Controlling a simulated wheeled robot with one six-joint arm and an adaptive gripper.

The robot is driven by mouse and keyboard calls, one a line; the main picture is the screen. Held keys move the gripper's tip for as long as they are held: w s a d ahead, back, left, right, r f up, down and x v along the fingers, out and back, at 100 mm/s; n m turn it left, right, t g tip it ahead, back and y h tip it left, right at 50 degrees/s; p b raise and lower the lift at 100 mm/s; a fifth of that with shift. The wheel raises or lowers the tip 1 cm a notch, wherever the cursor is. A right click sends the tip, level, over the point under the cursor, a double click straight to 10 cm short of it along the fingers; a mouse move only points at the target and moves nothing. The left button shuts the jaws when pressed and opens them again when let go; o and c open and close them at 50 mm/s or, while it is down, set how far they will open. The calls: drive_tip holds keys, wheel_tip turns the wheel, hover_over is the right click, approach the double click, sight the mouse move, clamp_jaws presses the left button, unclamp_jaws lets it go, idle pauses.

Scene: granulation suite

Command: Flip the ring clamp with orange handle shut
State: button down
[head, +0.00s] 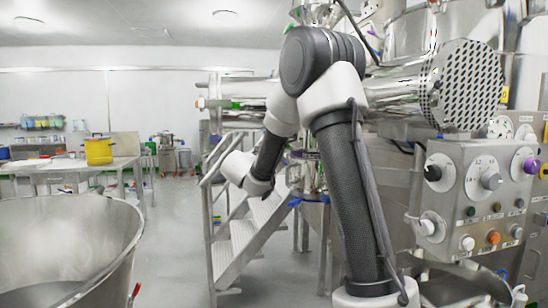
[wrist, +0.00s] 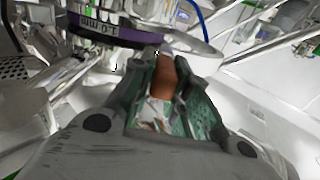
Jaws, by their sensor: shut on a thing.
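My gripper (wrist: 163,68) fills the lower middle of the wrist view. Its two fingers stand on either side of the orange-brown handle (wrist: 162,86) of the ring clamp and are shut on it. A pale metal ring part (wrist: 205,52) shows just beyond the fingertips, next to a purple band (wrist: 98,34) with printed lettering. Whether the clamp is closed around the ring cannot be told. In the head view my arm reaches down past the steps, and the clamp and fingertips cannot be made out there.
A metal stair (head: 245,235) with railings stands near my arm. A control panel (head: 480,195) with knobs is on the right. A large steel bowl (head: 85,235) is at front left, and a table with a yellow pot (head: 98,151) is behind it. Open floor lies between.

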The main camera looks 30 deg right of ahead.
drive_tip(key=c, duration=1.4)
unclamp_jaws()
drive_tip(key=shift+o, duration=0.2)
drive_tip(key=v, duration=1.2)
